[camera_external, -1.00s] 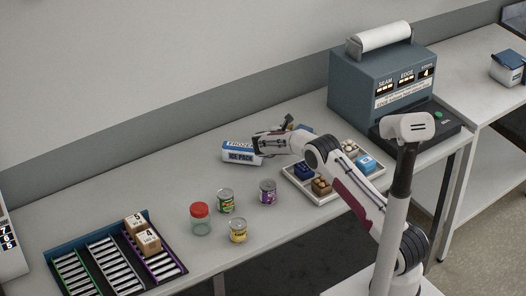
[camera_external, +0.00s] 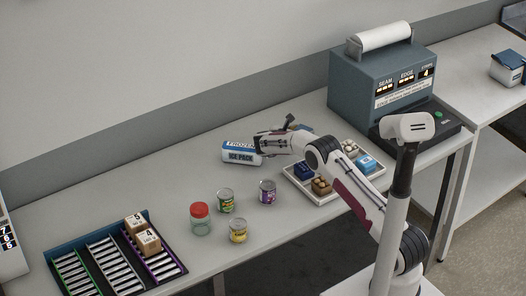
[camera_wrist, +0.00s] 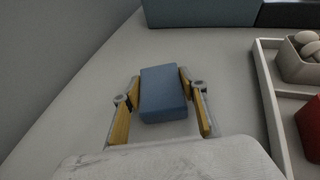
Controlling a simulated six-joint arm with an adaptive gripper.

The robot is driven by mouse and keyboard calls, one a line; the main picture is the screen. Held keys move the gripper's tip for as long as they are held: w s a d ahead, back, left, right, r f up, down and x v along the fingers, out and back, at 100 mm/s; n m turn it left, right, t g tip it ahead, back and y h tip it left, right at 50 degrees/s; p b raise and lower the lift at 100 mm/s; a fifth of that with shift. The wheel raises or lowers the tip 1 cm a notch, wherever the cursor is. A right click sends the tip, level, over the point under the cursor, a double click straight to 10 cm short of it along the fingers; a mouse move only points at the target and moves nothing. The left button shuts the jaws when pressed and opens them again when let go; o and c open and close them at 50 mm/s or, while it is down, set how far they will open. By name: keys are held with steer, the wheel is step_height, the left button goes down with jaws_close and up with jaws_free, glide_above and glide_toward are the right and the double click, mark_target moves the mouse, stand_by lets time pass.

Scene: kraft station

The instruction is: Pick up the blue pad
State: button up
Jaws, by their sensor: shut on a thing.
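The blue pad (camera_wrist: 164,94) is a plain blue block in the middle of the wrist view. My gripper (camera_wrist: 162,92) is shut on it, with one yellow-lined finger against each side. In the external view my gripper (camera_external: 265,143) is over the table beside the ice pack, and the pad is mostly hidden behind my arm. I cannot tell how far the pad is from the table surface.
A white and blue ice pack (camera_external: 240,153) lies close to my gripper. A divided tray (camera_external: 304,187) with small items is to the right. Several cans and a red-lidded jar (camera_external: 200,219) stand in front. A blue-grey machine (camera_external: 378,80) stands behind.

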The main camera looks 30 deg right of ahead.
steer(key=shift+r, duration=0.1)
step_height(320, 180, up, 28)
stand_by(1.0)
